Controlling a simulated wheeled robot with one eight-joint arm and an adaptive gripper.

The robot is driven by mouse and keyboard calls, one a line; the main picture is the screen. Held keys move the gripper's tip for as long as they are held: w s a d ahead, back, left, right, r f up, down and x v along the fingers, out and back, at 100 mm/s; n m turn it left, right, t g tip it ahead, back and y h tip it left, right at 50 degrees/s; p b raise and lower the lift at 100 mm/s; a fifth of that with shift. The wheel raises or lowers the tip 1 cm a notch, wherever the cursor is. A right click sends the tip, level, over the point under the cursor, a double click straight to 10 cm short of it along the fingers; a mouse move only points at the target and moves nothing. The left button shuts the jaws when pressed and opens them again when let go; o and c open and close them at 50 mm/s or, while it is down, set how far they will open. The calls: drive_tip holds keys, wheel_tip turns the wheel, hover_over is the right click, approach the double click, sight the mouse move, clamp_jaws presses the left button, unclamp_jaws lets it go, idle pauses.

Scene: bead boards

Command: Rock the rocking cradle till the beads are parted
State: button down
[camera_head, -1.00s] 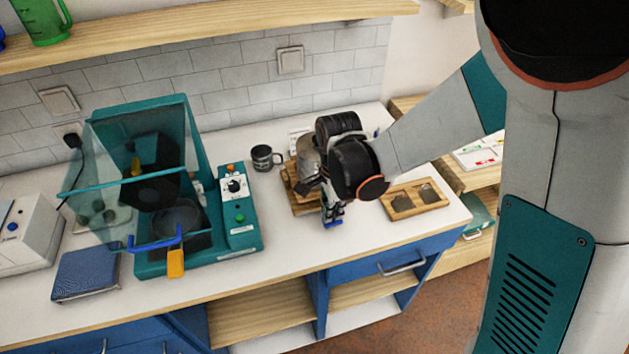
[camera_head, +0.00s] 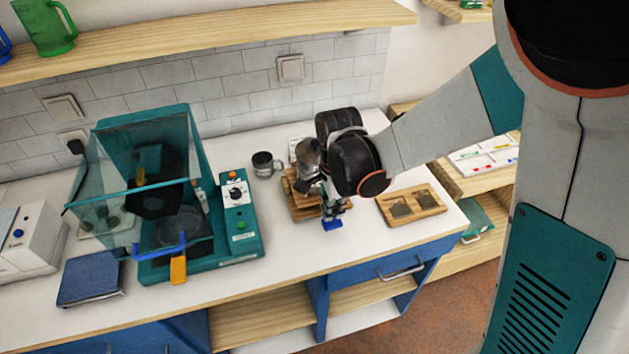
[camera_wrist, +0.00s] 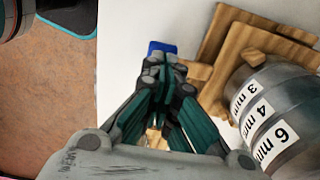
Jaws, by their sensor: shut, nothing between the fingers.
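A metal cylinder with labels 3 mm, 4 mm and 6 mm (camera_wrist: 285,90) sits by wooden boards (camera_wrist: 235,45) in the wrist view; this looks like the rocking cradle. In the head view its wooden base (camera_head: 303,208) and metal top (camera_head: 308,152) are partly hidden by my arm. My gripper (camera_head: 332,217) is shut and points down at the front right of the base. In the wrist view its closed fingertips (camera_wrist: 164,66) are left of the cylinder, beside a small blue piece (camera_wrist: 162,47). I cannot tell whether they touch it. No beads can be made out.
A wooden tray with two compartments (camera_head: 440,198) lies to the right. A dark mug (camera_head: 263,163) stands behind left. The white counter front (camera_head: 290,245) is clear.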

idle(0.3)
drive_tip(key=shift+f+b, duration=2.05)
drive_tip(key=shift+f, duration=0.25)
drive_tip(key=shift+r+p, duration=1.7)
drive_tip(key=shift+r, duration=0.7)
drive_tip(key=shift+f, duration=0.1)
drive_tip(key=shift+f+b, duration=2.1)
drive_tip(key=shift+f, duration=0.25)
drive_tip(key=shift+r+p, duration=1.75)
drive_tip(key=shift+r, duration=0.75)
drive_tip(key=shift+f, duration=0.15)
